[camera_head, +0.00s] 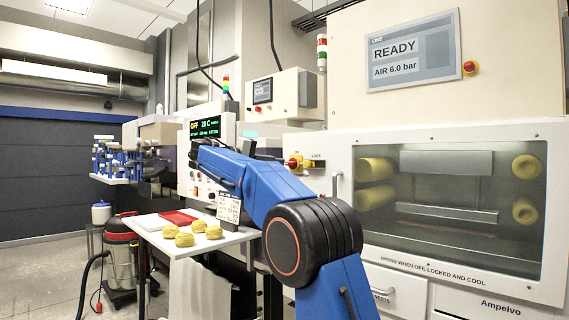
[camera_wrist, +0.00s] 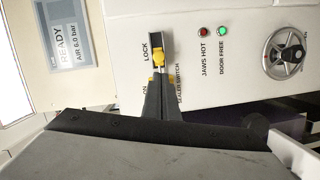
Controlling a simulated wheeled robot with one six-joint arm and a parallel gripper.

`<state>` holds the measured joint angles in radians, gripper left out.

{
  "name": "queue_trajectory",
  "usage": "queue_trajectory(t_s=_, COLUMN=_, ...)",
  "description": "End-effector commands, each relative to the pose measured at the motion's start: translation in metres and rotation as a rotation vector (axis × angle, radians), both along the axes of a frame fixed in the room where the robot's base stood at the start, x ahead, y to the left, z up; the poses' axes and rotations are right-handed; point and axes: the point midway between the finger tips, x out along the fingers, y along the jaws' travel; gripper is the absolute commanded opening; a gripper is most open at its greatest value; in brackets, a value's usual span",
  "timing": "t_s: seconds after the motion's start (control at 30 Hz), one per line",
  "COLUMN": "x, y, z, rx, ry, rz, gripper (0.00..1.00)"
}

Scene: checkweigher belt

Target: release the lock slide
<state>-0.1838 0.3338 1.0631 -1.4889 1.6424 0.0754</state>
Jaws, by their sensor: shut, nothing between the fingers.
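The lock slide (camera_wrist: 159,56) is a yellow piece in a narrow upright slot beside the word LOCK in the wrist view. In the head view a yellow part (camera_head: 307,164) shows by the LOCK label. My gripper (camera_wrist: 160,78) is shut and empty, its dark fingertips just below the slide in the wrist picture. Yellow parts of the sealer switch (camera_wrist: 149,83) show on both sides of the fingertips. Whether the fingers touch the switch or slide cannot be told. In the head view my fingertips are not clearly seen.
Red JAWS HOT (camera_wrist: 204,31) and green DOOR FREE (camera_wrist: 221,31) lamps sit right of the slide, with a round handwheel (camera_wrist: 286,52) farther right. A display (camera_head: 412,52) reads READY. A glass door (camera_head: 450,247) is below it. A white table (camera_head: 212,241) holds several yellow pieces.

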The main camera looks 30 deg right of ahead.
Motion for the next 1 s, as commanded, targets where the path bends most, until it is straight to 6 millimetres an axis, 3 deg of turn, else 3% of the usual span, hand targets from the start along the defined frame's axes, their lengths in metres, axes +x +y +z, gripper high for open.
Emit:
queue_trajectory(t_s=0.63, x=0.008, y=-0.001, z=0.005, rx=-0.028, ry=-0.015, rz=-0.018, gripper=0.00)
queue_trajectory(t_s=1.0, x=0.013, y=-0.054, z=0.002, rx=-0.029, ry=-0.014, rz=-0.020, gripper=0.00)
